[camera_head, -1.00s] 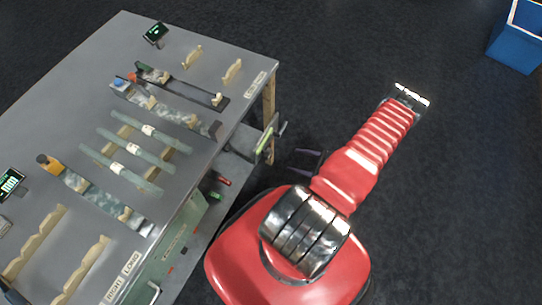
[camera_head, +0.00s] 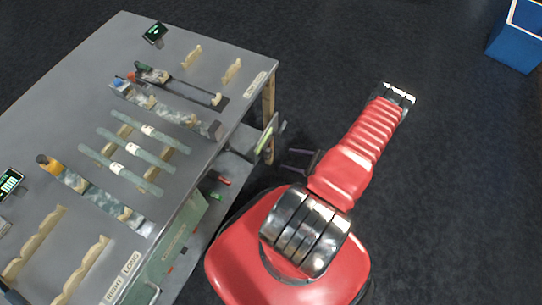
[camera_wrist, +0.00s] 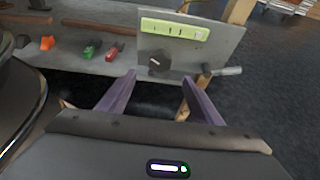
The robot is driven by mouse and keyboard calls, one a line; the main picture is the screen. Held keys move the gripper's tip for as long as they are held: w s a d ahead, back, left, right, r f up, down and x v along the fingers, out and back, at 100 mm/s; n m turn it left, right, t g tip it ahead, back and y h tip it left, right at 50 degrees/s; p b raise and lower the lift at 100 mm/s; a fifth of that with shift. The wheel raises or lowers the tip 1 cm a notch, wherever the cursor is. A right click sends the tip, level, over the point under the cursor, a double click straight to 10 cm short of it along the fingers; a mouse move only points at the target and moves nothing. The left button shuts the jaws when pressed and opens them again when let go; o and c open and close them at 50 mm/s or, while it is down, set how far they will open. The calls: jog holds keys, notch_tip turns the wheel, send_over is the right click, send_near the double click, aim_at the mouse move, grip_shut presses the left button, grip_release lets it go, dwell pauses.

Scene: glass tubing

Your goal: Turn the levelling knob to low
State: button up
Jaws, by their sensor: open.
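The black levelling knob (camera_wrist: 156,64) sits on a grey upright panel (camera_wrist: 205,57) in the wrist view, below a yellow-green marked strip (camera_wrist: 174,28). A pale mark shows on the knob, but the setting is too small to read. My gripper (camera_wrist: 158,76) is open and empty, its two purple fingers pointing at the panel with the knob between and beyond their tips. In the head view, my gripper (camera_head: 301,159) is right of the panel (camera_head: 269,137) at the table's side, apart from it. The knob cannot be made out there.
A grey handle (camera_wrist: 226,71) sticks out at the panel's lower right. Red (camera_wrist: 115,51), green (camera_wrist: 91,50) and orange (camera_wrist: 47,43) items lie on the shelf at left. The tabletop (camera_head: 225,58) holds glass tubes on wooden supports. Open floor lies right of my arm.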

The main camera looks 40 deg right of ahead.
aim_at(269, 156)
jog(key=x, duration=1)
jog(key=shift+w, duration=0.25)
jog(key=shift+a+f, duration=0.1)
jog(key=shift+f, duration=0.05)
jog(key=shift+c, duration=0.4)
jog(key=c, duration=0.9)
jog(key=shift+a, duration=0.25)
jog(key=shift+c, duration=0.4)
jog(key=shift+d, duration=0.15)
